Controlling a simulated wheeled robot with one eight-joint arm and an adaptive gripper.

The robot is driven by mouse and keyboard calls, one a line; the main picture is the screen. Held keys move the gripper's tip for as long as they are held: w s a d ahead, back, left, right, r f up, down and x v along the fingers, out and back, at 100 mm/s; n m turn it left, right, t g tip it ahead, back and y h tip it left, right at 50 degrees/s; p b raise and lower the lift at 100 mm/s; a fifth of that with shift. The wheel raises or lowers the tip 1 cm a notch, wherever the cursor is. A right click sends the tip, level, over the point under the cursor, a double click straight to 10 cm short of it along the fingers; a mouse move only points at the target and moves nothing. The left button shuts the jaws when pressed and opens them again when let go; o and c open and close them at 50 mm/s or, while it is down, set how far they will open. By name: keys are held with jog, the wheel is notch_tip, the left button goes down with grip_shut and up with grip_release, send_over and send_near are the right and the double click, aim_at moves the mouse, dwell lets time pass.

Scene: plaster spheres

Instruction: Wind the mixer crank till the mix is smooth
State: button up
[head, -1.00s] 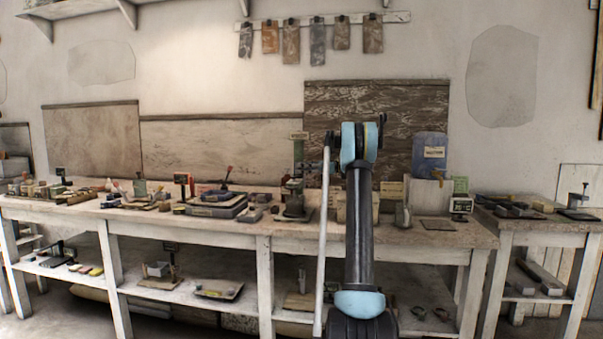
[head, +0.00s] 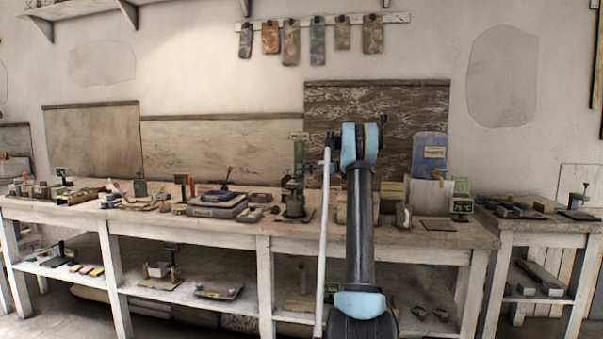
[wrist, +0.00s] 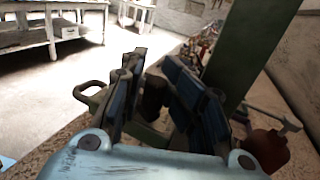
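The green mixer (head: 295,196) appears to be the upright machine on the bench in the head view, just left of my arm. In the wrist view a green post (wrist: 236,48) rises at the right, and a green looped handle (wrist: 90,92) sticks out at the left. A dark knob (wrist: 152,96), perhaps the crank grip, lies between the two fingers of my gripper (wrist: 153,62). The fingers stand apart around it; contact on both sides is unclear. The mix itself is not visible.
The long bench (head: 245,233) carries many tools and boxes on both sides of the mixer. A small display (head: 462,206) stands to the right, its text hard to read. In the wrist view a reddish-brown round object (wrist: 267,149) sits close at lower right.

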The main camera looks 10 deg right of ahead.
dwell(0.5)
jog(key=d, duration=0.8)
jog(key=shift+w, duration=0.3)
jog(key=shift+f, duration=0.1)
